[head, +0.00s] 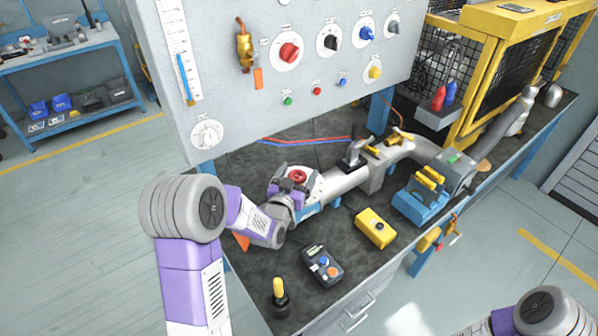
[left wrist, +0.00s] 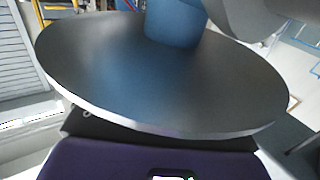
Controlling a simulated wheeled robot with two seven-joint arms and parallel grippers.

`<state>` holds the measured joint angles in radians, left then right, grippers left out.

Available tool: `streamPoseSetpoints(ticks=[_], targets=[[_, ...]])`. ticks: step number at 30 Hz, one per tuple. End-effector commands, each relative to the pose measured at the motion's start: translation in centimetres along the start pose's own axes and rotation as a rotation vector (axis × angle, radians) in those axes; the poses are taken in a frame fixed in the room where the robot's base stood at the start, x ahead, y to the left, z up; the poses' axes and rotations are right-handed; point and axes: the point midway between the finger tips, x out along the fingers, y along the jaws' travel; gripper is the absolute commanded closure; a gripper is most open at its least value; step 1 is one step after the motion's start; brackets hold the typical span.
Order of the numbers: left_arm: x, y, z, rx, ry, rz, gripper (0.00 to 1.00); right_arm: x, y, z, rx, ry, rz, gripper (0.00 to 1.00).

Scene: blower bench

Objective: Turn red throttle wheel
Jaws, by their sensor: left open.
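The red throttle wheel (head: 298,176) sits on top of the grey blower pipe (head: 345,182) on the dark bench. My left gripper (head: 290,186) is open at the wheel, its purple parts just in front of and beside it. I cannot tell whether the fingers touch the wheel. In the left wrist view a broad dark grey disc (left wrist: 160,80) fills the middle, close to the camera, and the wheel cannot be made out there. My right gripper is not in view; only part of my right arm shows at the lower right.
A grey control panel (head: 225,95) with knobs overhangs the bench behind. A yellow box (head: 376,228), a dark button box (head: 323,265) and a yellow-topped joystick (head: 279,298) stand in front. A blue-and-yellow clamp block (head: 420,200) and yellow cage (head: 500,50) are to the right.

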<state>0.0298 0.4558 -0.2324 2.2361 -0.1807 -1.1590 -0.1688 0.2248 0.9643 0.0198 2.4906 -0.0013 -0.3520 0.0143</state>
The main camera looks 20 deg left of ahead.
Motion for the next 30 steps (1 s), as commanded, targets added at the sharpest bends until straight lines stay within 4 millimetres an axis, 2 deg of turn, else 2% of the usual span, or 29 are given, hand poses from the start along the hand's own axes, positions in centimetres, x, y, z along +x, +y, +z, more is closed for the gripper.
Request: streamPoseSetpoints(ticks=[6,12,30], targets=[[-3.6,-0.1,0.0,-0.001,-0.001,-0.002,0.16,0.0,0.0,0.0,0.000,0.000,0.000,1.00],[-5.8,0.0,0.0,0.000,-0.001,-0.001,0.16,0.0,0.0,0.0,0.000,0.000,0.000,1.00],[-6.2,0.0,0.0,0.000,0.000,-0.001,0.16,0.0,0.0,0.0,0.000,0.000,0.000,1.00]])
